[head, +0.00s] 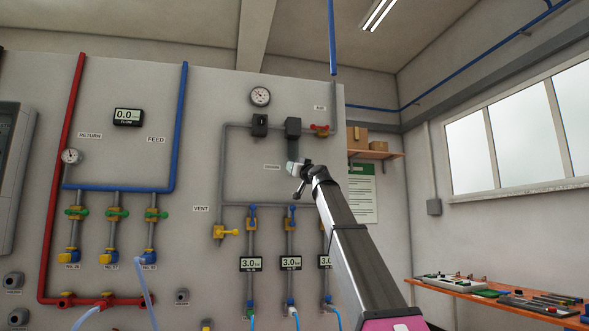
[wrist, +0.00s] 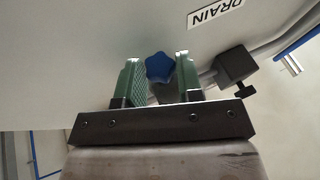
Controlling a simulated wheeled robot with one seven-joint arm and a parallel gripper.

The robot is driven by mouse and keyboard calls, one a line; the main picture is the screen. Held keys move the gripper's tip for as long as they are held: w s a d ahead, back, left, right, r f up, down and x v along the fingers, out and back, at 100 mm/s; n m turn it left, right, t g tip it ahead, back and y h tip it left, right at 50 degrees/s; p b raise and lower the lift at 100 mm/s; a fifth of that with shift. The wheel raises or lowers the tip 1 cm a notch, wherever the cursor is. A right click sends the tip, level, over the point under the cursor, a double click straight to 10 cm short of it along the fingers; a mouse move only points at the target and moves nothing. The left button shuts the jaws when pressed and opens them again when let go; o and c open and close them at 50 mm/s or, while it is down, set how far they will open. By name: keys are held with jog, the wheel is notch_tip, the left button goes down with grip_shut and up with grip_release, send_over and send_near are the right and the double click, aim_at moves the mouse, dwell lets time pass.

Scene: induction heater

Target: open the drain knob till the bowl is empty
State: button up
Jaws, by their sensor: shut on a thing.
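The drain knob (wrist: 159,67) is a blue star-shaped knob in the wrist view, between the green-padded fingers of my gripper (wrist: 158,80). My gripper is shut on it. In the head view my gripper (head: 295,167) is at the wall panel, right of the DRAIN label, and the knob is hidden there. The bowl (head: 292,147) is a dark grey-green cylinder hanging under a black block on the upper pipe, just above my gripper. I cannot tell whether liquid is in it. The DRAIN label (wrist: 215,12) also shows in the wrist view.
A black block (head: 259,126) with a gauge (head: 260,96) above it is left of the bowl. A red valve handle (head: 320,129) is to the right. Several valves and 3.0 displays (head: 290,263) sit below. A workbench (head: 500,300) stands at the right.

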jog(key=shift+f+n+g+y, duration=0.1)
jog(key=shift+n+g+y, duration=0.4)
jog(key=shift+y, duration=0.1)
jog(key=o, duration=0.9)
jog(key=shift+d, duration=0.1)
jog(key=v, duration=1)
jog(key=shift+s+d+f, duration=0.15)
jog(key=shift+s+d, duration=0.05)
jog(key=shift+d, duration=0.05)
jog(key=shift+s, duration=0.1)
